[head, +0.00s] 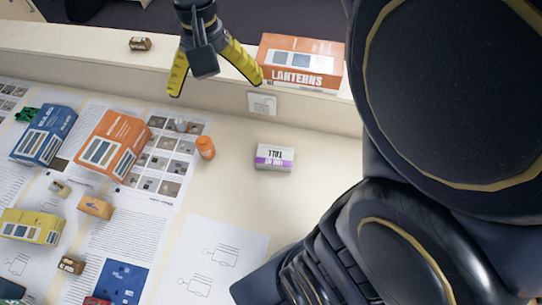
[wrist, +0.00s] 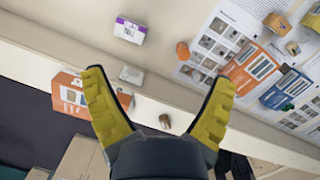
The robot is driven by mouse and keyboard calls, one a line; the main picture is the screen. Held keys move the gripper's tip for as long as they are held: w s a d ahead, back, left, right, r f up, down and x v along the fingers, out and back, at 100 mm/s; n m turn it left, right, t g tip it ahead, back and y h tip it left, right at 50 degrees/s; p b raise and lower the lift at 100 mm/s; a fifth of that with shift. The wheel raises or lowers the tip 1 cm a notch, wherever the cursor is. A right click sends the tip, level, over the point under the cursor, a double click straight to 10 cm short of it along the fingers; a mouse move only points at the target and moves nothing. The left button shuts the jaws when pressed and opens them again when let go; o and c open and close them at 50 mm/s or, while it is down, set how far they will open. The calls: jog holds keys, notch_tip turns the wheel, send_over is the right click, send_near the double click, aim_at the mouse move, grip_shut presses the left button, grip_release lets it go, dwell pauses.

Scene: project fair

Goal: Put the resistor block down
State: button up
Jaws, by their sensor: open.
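My gripper (head: 218,86) is open, with its yellow fingers spread wide and nothing between them. It hangs above the raised ledge (head: 80,42) at the back of the table. In the wrist view, my gripper (wrist: 160,78) is also empty. A small brown block (head: 140,43) sits on the ledge, left of my gripper; the wrist view shows a small brown block (wrist: 165,121) between the fingers' lower parts, apart from them. Small tan and brown blocks (head: 95,206) (head: 71,265) also lie on the papers at left. I cannot tell for certain which is the resistor block.
An orange LANTERNS box (head: 300,75) stands on the ledge, right of my gripper. A white and purple box (head: 274,157) and an orange canister (head: 205,147) are on the table. Blue (head: 45,133), orange (head: 112,144) and yellow (head: 30,226) boxes crowd the left. Table around the purple box is clear.

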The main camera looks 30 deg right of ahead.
jog(key=s+f+n, duration=0.4)
jog(key=s, duration=1.1)
jog(key=shift+s+a+n, duration=0.2)
jog(key=shift+s+n, duration=0.05)
jog(key=shift+n, duration=0.15)
